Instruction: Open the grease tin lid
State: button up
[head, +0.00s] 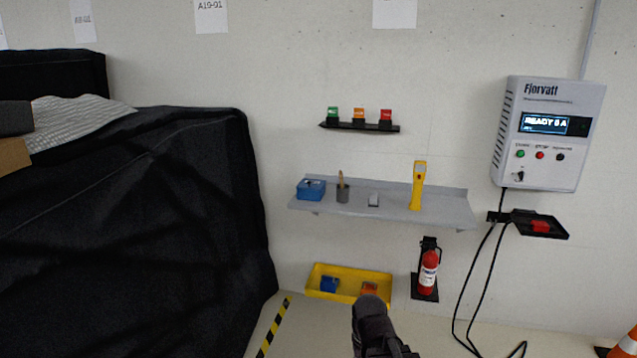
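A small blue box-like container (311,189) sits at the left end of the grey wall shelf (440,211). It looks like the grease tin, but I cannot read any label. Its top looks closed, with a small pale detail on it. My gripper (372,312) shows as a dark shape at the bottom middle, low and to the right of the blue container and well apart from it. Its fingers cannot be made out, and nothing held is visible.
A grey cup with a brush (342,191), a small grey item (373,200) and a yellow handheld tool (418,186) share the shelf. Below are a yellow tray (350,297) and a fire extinguisher (428,272). A black-covered cart (150,230) fills the left; cables hang right.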

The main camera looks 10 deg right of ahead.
aim_at(313, 184)
jog(key=i, duration=0.4)
jog(key=u, duration=0.1)
jog(key=k, duration=0.65)
jog(key=z, duration=0.55)
jog(key=i, duration=2.3)
jog(key=u, duration=0.35)
